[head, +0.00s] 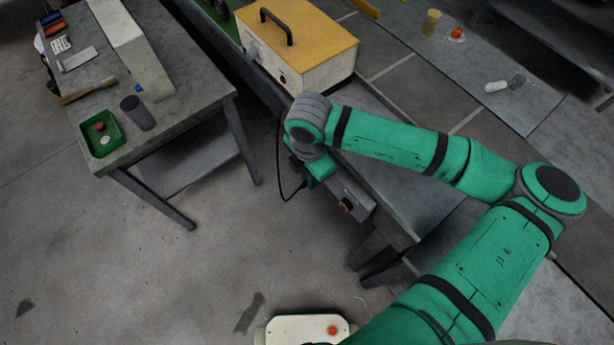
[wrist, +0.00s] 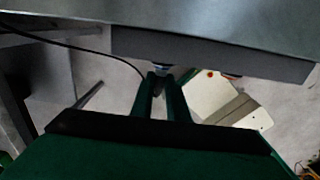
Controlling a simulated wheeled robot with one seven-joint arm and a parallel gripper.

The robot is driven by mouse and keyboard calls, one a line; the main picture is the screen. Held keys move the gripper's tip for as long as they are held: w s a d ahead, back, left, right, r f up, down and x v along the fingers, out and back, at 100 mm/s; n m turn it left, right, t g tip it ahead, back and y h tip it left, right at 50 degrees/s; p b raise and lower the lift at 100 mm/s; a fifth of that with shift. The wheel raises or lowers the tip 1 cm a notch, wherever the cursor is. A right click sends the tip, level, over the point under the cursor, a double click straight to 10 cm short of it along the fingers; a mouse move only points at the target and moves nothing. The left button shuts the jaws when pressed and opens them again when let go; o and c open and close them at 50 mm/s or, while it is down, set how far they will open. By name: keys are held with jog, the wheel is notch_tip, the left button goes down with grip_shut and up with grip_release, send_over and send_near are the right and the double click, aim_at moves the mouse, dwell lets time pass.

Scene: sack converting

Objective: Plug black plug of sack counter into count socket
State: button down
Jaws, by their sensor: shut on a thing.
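My gripper (wrist: 158,78) is shut on the black plug (wrist: 158,85), which shows only as a dark bit between the fingertips in the wrist view. A black cable (wrist: 75,46) runs in from the left toward it. The fingertips are at a grey panel (wrist: 205,56), where a small bluish-grey round part (wrist: 160,68), likely the count socket, shows just ahead of them. I cannot tell whether the plug is in it. My wrist hides the plug there.
A cream box with yellow top and black handle (head: 298,42) stands on the bench behind my wrist. A side table (head: 185,105) at left holds a green tray (head: 101,153), a dark cup (head: 138,113) and tools. The floor between is clear.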

jog(key=c, duration=1.6)
grip_release()
jog(key=shift+c, duration=0.2)
jog(key=shift+r, duration=0.1)
notch_tip(320, 180, up, 11)
jog(key=shift+f, duration=0.2)
